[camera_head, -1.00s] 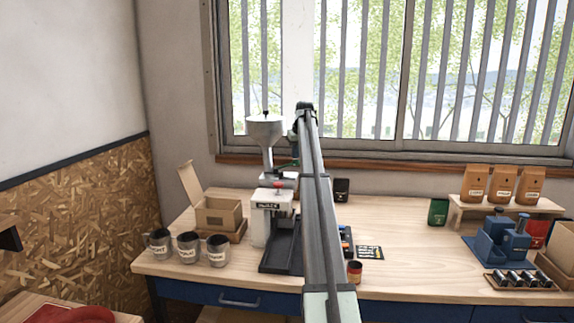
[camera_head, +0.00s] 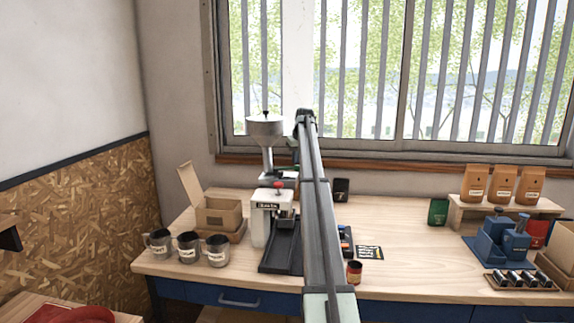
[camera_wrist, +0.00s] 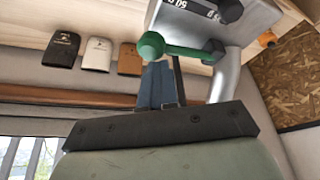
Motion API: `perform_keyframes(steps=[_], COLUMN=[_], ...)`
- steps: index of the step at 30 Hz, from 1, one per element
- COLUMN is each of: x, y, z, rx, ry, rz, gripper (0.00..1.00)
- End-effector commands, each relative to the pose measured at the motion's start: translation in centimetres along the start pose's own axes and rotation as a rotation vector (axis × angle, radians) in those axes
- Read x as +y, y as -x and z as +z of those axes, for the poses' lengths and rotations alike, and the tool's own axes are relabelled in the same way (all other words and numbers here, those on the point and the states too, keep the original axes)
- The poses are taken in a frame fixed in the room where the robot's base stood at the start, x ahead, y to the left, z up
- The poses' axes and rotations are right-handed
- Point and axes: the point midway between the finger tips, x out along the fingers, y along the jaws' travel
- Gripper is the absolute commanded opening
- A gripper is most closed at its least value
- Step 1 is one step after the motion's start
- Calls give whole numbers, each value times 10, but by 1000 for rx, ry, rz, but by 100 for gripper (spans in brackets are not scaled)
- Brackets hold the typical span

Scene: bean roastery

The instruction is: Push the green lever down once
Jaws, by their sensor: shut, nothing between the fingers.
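The green lever (camera_wrist: 185,50), with a round green knob (camera_wrist: 151,46) at its left end, shows in the wrist view. It runs to a dark pivot on the grey metal body of the grinder (camera_wrist: 228,70). My gripper (camera_wrist: 160,68) is shut and empty, its blue-grey fingers' tips at the lever beside the knob. I cannot tell whether they touch.
A white machine (camera_head: 260,218) with a red knob and a black tray (camera_head: 280,250) stands in front of the grinder. Several mugs (camera_head: 188,247) and an open carton (camera_head: 215,213) are to the left. A small tin (camera_head: 354,272) is right of my arm. The bench's right middle is clear.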

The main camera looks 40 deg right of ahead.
Motion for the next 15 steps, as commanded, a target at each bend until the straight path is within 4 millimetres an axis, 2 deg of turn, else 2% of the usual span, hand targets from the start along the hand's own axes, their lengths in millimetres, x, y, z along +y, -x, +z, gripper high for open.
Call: perform_keyframes(steps=[15], x=[0], y=[-6], z=[2], rx=[0], ry=[0], rz=[-1], gripper=[0])
